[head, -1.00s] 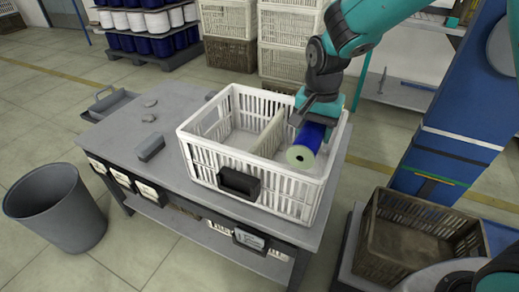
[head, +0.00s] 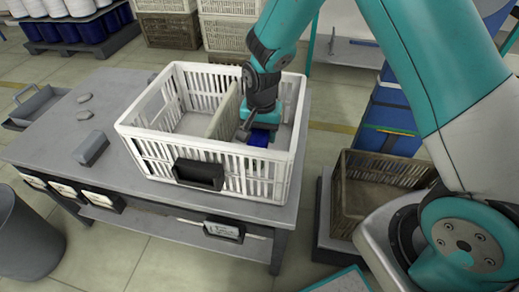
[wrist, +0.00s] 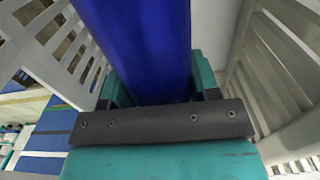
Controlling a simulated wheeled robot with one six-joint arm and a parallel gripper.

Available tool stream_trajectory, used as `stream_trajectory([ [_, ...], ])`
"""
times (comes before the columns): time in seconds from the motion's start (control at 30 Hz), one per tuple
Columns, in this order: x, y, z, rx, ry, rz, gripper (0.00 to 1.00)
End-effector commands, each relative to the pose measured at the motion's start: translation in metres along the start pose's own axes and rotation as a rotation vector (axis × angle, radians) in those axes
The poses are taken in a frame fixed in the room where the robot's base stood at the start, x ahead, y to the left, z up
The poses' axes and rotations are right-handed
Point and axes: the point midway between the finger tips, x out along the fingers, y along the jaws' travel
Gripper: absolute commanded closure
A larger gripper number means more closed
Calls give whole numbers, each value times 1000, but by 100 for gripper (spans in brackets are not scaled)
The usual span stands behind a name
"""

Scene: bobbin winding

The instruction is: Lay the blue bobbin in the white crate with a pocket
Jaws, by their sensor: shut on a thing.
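The white crate (head: 150,150) stands on the grey table, with a divider (head: 226,108) splitting it into a left and a right compartment. My gripper (head: 258,128) reaches down into the right compartment. It is shut on the blue bobbin (head: 259,138), of which only a small part shows through and over the crate. In the wrist view the blue bobbin (wrist: 140,45) lies between my fingers, with slatted walls on both sides. I cannot tell whether the bobbin touches the crate floor. The left compartment looks empty.
A black label holder (head: 198,174) is on the crate's front wall. A grey block (head: 91,148) and small grey pieces lie on the table (head: 60,150) to the left. A brown crate (head: 345,205) stands at the right. Stacked crates (head: 168,28) stand behind.

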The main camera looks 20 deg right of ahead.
Motion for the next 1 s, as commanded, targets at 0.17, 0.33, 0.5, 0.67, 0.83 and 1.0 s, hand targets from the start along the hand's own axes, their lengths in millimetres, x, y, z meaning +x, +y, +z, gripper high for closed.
stream_trajectory([
  [0.17, 15, 0, -1, 1, 0, 0, 76],
  [0.33, 37, 1, 0, 1, -2, 2, 76],
  [0.5, 56, 0, -1, 1, 1, -1, 76],
  [0.67, 55, 0, -1, 1, 1, -1, 76],
  [0.83, 59, 0, -1, 1, 1, -1, 76],
  [1.0, 58, 0, 0, 1, 0, 0, 19],
])
